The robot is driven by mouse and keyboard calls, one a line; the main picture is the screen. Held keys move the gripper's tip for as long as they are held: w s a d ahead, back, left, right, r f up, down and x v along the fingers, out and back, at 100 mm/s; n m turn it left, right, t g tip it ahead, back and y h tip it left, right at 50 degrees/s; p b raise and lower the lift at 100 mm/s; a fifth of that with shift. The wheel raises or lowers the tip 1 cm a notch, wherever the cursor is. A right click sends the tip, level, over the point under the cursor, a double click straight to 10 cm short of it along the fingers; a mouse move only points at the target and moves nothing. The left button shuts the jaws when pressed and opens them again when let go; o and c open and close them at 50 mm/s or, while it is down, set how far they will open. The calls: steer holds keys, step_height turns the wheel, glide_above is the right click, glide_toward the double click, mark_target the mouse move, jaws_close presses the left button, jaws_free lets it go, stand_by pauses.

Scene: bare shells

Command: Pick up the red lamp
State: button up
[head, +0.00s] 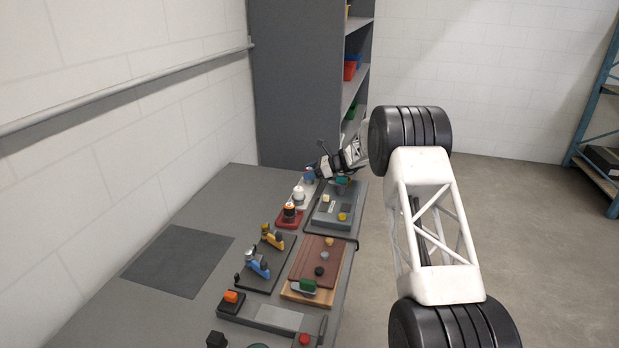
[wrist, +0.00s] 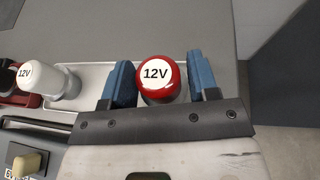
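The red lamp (wrist: 160,89) has a rounded red top with a white disc marked "12V". In the wrist view it sits between the two blue fingers of my gripper (wrist: 162,82), one on its left and one on its right. No clear gap shows on either side, so I cannot tell whether the fingers press on it. The lamp is over or at the end of a white tray (wrist: 91,78); its base is hidden. In the head view my gripper (head: 310,174) is at the far end of the table, and the red lamp cannot be made out there.
A white lamp marked "12V" (wrist: 50,82) stands left of the red lamp. The grey table (head: 196,211) holds several trays and parts along its right side. A dark shelf unit (head: 306,85) stands behind. The table's left part is mostly clear, with a dark mat (head: 178,261).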

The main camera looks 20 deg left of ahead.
mark_target(310, 168)
steer(key=c, duration=0.4)
steer(key=shift+r, duration=5.05)
